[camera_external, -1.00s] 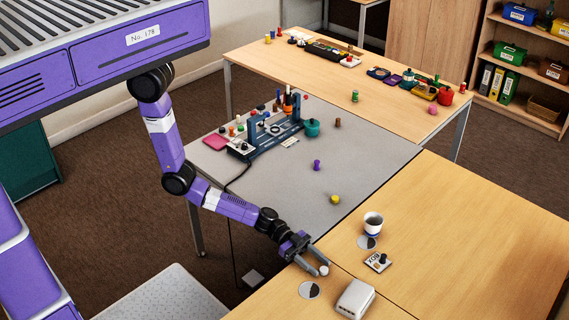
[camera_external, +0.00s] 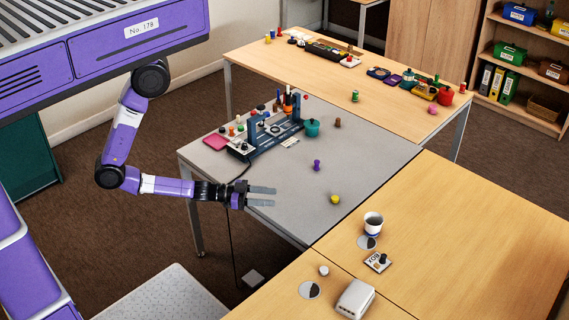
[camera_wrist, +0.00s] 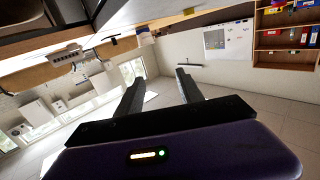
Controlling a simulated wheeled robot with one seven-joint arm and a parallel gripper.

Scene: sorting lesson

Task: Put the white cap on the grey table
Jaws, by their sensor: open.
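The white cap (camera_external: 323,270) is a small round piece standing on the near wooden table, between a round disc and a white box. The grey table (camera_external: 365,160) lies beyond it, in the middle of the external view. My gripper (camera_external: 275,196) is open and empty over the left front part of the grey table, apart from the cap. In the wrist view my gripper (camera_wrist: 158,88) shows two spread fingers with nothing between them. The cap is not in sight in the wrist view.
A blue rack (camera_external: 270,138) with small pieces stands at the back of the grey table. A purple piece (camera_external: 317,165) and a yellow piece (camera_external: 335,199) stand on its clear middle. A white box (camera_external: 355,299) and a cup (camera_external: 373,223) are on the wooden tables.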

